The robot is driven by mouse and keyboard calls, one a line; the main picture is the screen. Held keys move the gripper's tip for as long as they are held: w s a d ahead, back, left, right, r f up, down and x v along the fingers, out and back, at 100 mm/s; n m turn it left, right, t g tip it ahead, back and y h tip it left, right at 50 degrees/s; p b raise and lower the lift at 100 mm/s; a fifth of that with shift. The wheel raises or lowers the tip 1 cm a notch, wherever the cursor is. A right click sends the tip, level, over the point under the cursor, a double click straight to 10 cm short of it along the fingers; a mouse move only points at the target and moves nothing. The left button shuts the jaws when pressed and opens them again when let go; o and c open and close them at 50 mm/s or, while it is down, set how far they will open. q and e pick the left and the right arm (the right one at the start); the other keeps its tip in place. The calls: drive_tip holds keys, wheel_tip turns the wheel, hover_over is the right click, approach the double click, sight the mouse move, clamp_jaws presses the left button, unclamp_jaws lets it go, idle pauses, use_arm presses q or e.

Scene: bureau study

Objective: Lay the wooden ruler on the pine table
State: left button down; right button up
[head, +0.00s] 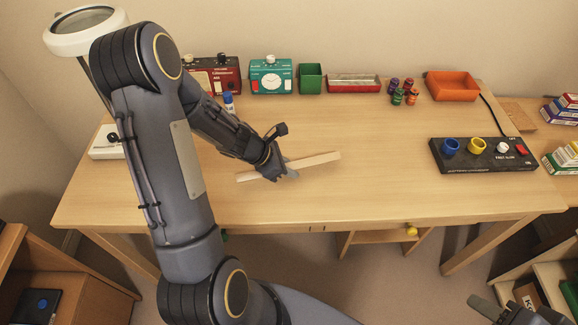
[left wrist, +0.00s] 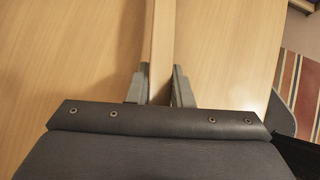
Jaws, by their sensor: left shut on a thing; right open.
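The wooden ruler (head: 318,160) is a long pale strip in the middle of the pine table (head: 400,200). My left gripper (head: 288,170) is shut on it near its middle. In the left wrist view the ruler (left wrist: 159,40) runs up between the two fingers of the left gripper (left wrist: 158,85), with the tabletop (left wrist: 230,50) behind it. The ruler is at or just above the tabletop; I cannot tell if it touches. My right gripper (head: 497,309) is open and empty at the bottom right, below the table's front edge. Part of the ruler is hidden by the left gripper.
A red device (head: 212,75), a teal timer (head: 271,76), a green box (head: 310,78), a red tray (head: 354,84), several small spools (head: 403,90) and an orange bin (head: 452,86) line the back. A black knob panel (head: 483,155) stands at right. The front middle is clear.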

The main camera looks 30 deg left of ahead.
use_arm(q)
drive_tip(key=shift+f, duration=0.1)
drive_tip(key=c, duration=0.6)
unclamp_jaws()
idle(0.5)
drive_tip(key=shift+p+v, duration=2.25)
drive_tip(key=shift+v, duration=1.5)
drive_tip(key=shift+r+p, duration=2.15)
drive_tip(key=shift+r, duration=0.45)
